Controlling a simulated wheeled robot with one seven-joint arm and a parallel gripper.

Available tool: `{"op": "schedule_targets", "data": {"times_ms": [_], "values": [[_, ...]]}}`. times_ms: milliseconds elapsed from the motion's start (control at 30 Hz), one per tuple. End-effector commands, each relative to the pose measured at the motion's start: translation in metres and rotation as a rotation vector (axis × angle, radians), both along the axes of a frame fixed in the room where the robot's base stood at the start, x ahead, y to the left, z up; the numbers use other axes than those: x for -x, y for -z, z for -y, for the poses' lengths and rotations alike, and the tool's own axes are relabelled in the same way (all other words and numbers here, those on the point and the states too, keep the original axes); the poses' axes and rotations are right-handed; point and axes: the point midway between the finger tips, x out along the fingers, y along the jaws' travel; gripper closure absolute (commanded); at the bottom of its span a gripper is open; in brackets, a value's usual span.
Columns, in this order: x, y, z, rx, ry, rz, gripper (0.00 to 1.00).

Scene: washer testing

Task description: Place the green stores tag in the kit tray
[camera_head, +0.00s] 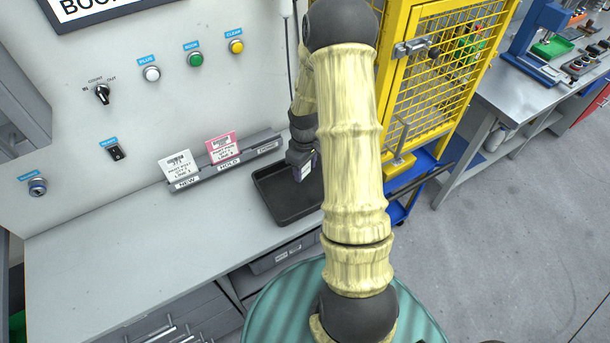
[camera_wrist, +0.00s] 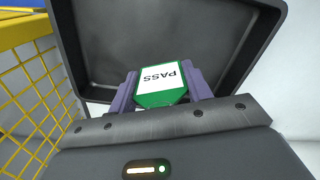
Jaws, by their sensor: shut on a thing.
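In the wrist view the green stores tag (camera_wrist: 163,97) has a white face reading PASS. My gripper (camera_wrist: 160,90) is shut on it, with a purple-grey finger on each side. Beyond the tag is the black kit tray (camera_wrist: 265,45), with its bare floor and raised rim. In the head view the tray (camera_head: 268,192) lies on the grey bench. I cannot tell the height of the tag above the tray floor.
A tag rack (camera_head: 215,170) behind the tray holds a white tag (camera_head: 180,165) and a pink tag (camera_head: 222,148). A yellow mesh cage (camera_head: 430,80) stands right of my arm. The bench's left part (camera_head: 100,250) is clear. Switches and buttons line the wall panel.

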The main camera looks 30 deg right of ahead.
Motion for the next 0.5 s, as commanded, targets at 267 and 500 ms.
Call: {"op": "schedule_targets", "data": {"times_ms": [267, 500], "values": [[0.001, 0.019, -0.001, -0.001, -0.001, -0.005, 0.76], [0.001, 0.042, 0.0, 0.0, 0.0, -0.001, 0.76]]}}
